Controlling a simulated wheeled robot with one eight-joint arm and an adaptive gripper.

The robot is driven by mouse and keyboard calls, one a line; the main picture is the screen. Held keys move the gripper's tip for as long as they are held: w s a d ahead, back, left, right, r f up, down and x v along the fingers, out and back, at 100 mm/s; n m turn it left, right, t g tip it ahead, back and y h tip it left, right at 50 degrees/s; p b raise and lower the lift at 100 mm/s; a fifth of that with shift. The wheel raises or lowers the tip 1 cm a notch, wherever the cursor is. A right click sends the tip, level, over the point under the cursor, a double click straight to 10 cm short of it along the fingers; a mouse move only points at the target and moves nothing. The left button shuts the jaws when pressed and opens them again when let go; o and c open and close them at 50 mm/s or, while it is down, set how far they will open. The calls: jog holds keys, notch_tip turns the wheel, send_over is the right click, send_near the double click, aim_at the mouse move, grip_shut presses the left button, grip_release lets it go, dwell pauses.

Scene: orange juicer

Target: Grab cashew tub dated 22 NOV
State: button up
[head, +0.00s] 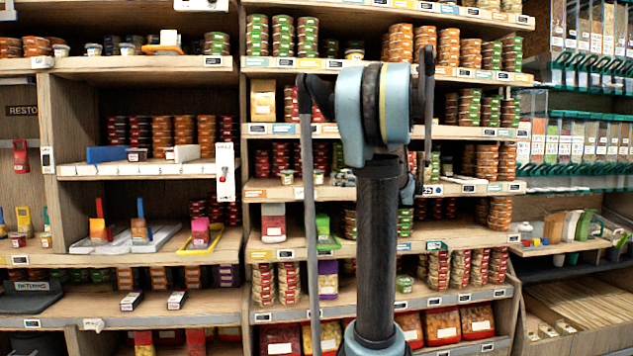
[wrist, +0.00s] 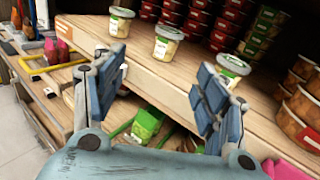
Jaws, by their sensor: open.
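Three small clear tubs with pale contents and green-and-white labels stand on a wooden shelf in the wrist view: a left tub (wrist: 121,21), a middle tub (wrist: 167,43) and a right tub (wrist: 232,69) near the shelf edge. The date on each is too small to read, so I cannot tell which is 22 NOV. My gripper (wrist: 160,66) is open and empty, its fingers spread in front of the shelf edge, with the middle tub beyond the gap. In the head view my arm hides the gripper. Two small tubs (head: 287,177) show on a middle shelf there.
Stacked red tubs (wrist: 190,18) stand behind the small tubs, and orange-brown tubs (wrist: 300,105) stand close at the right. A green container (wrist: 147,124) sits on the shelf below. The shelf front edge (wrist: 150,83) runs just beyond my fingers. Bare board lies between the small tubs.

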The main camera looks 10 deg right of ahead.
aim_at(322, 173)
jog(key=shift+m, duration=0.4)
jog(key=x, duration=0.5)
jog(key=r+x, duration=0.1)
jog(key=x, duration=0.5)
jog(key=w+d+x, duration=0.1)
jog(key=x, duration=0.5)
jog(key=shift+w+r, duration=0.1)
jog(key=shift+r, duration=0.05)
jog(key=shift+c, duration=0.5)
jog(key=c, duration=0.9)
